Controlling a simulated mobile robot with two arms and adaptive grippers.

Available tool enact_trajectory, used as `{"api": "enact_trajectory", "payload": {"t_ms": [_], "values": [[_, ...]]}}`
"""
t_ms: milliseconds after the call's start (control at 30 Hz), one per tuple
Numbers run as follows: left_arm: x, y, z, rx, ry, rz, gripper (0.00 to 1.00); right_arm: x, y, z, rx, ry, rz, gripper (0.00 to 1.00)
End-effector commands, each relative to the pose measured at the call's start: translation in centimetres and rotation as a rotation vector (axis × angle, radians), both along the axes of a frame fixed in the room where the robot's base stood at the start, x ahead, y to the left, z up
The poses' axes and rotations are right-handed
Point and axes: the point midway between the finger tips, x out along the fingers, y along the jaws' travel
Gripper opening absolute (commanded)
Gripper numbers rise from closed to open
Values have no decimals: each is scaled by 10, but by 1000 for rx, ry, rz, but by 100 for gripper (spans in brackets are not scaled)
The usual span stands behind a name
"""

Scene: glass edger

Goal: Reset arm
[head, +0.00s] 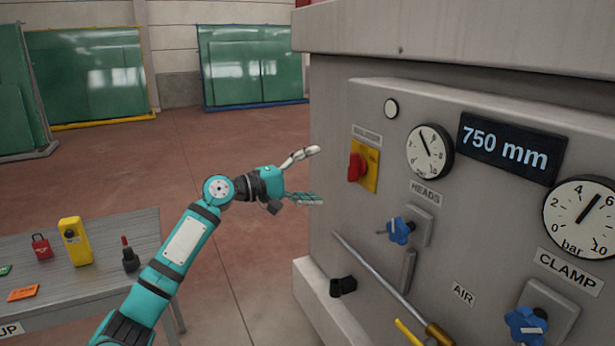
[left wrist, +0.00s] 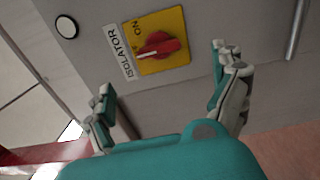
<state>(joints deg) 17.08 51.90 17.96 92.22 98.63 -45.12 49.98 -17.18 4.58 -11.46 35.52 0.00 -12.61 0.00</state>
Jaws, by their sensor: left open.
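My left arm (head: 185,240) comes in from the lower left. My left gripper (head: 318,175) is open and empty, its fingers spread toward the machine's front panel. The red isolator knob (head: 357,167) on its yellow plate (head: 371,164) is just beyond the fingertips. In the left wrist view, the red knob (left wrist: 160,46) sits on the yellow plate marked ON, beside the ISOLATOR label (left wrist: 119,50). The open fingers (left wrist: 160,80) stand on either side below it, apart from the knob. My right gripper is out of view.
The grey machine (head: 330,110) fills the right, with a HEADS gauge (head: 430,151), blue knobs (head: 400,230), and a 750 mm display (head: 508,148). A bench (head: 100,285) at left holds a red padlock (head: 41,247) and a yellow device (head: 76,242). Floor between is clear.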

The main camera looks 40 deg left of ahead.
Motion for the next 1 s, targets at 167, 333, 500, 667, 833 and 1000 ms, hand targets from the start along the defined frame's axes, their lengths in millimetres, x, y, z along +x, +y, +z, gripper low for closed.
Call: {"api": "enact_trajectory", "payload": {"t_ms": [167,333,500,667,833,1000], "values": [[-11,4,0,2,0,0,96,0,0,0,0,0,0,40],[-12,5,0,2,-1,1,96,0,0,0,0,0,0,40],[-12,5,0,2,-1,1,96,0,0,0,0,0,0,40],[-12,5,0,1,0,1,96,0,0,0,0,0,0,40],[-8,8,-15,7,17,16,96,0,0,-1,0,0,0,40],[7,27,-102,74,112,103,96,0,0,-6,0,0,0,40]]}}
